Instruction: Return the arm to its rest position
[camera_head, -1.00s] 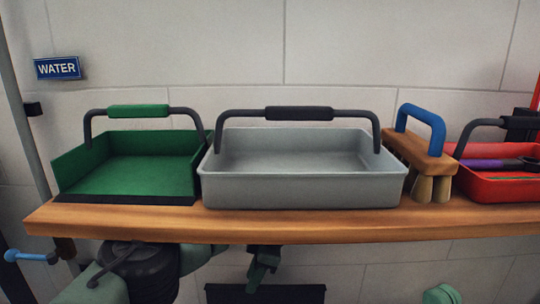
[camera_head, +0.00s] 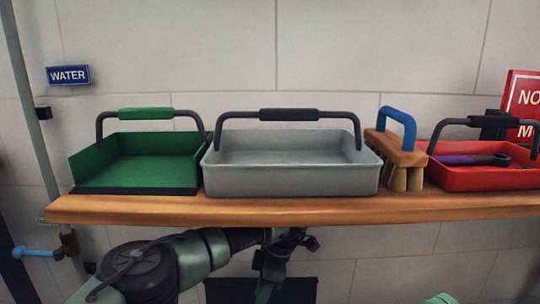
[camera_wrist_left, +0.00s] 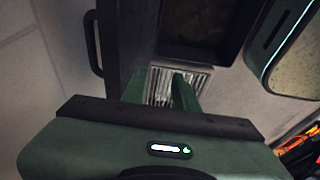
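My left arm comes in from the lower left in the head view, below the wooden shelf. Its gripper (camera_head: 266,288) hangs downward under the middle of the shelf, apart from the things on it. In the left wrist view the two green fingers (camera_wrist_left: 160,82) stand apart with nothing between them; a pale slatted grate shows beyond the gap. The gripper is open and empty. My right gripper is not in view; a small green rounded part shows at the bottom right of the head view.
The wooden shelf (camera_head: 300,208) holds a green tray (camera_head: 140,172), a grey tray (camera_head: 290,180), a brush (camera_head: 402,158) with a blue handle, and a red tray (camera_head: 478,181) with tools. A blue-handled valve (camera_head: 37,253) is at left. A dark box (camera_wrist_left: 200,35) shows in the wrist view.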

